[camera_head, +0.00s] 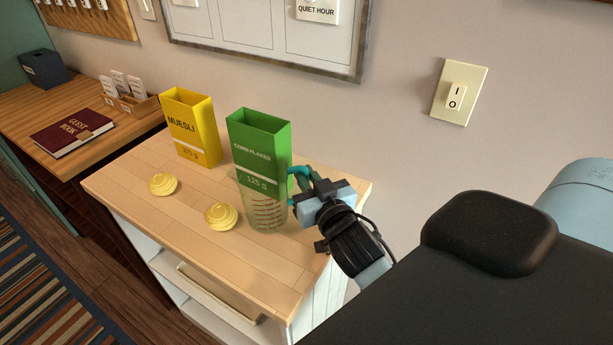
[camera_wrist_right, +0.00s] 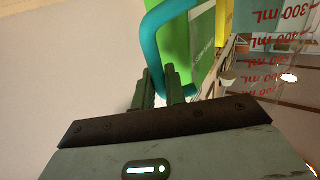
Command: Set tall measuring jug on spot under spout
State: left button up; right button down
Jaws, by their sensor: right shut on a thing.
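The tall measuring jug (camera_head: 265,212) is clear, with measuring marks and a teal handle (camera_head: 300,177). It is upright at the green corn flakes box (camera_head: 258,135), overlapping the box's lower part. I cannot tell whether its base touches the counter. My right gripper (camera_head: 308,183) is shut on the handle, to the right of the jug. The right wrist view shows the fingers (camera_wrist_right: 167,88) at the teal handle (camera_wrist_right: 150,45) and the jug's red mL marks (camera_wrist_right: 275,60). No spout or marked spot can be made out. My left gripper is not in view.
A yellow muesli box (camera_head: 190,127) stands left of the corn flakes box. Two round yellow ridged things (camera_head: 163,184) lie on the wooden counter (camera_head: 190,220). The wall (camera_head: 390,100) is close behind. The front of the counter is clear.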

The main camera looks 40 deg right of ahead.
jog(key=shift+f, duration=0.1)
jog(key=shift+f, duration=0.1)
jog(key=c, duration=1.5)
grip_release()
jog(key=shift+o, duration=0.2)
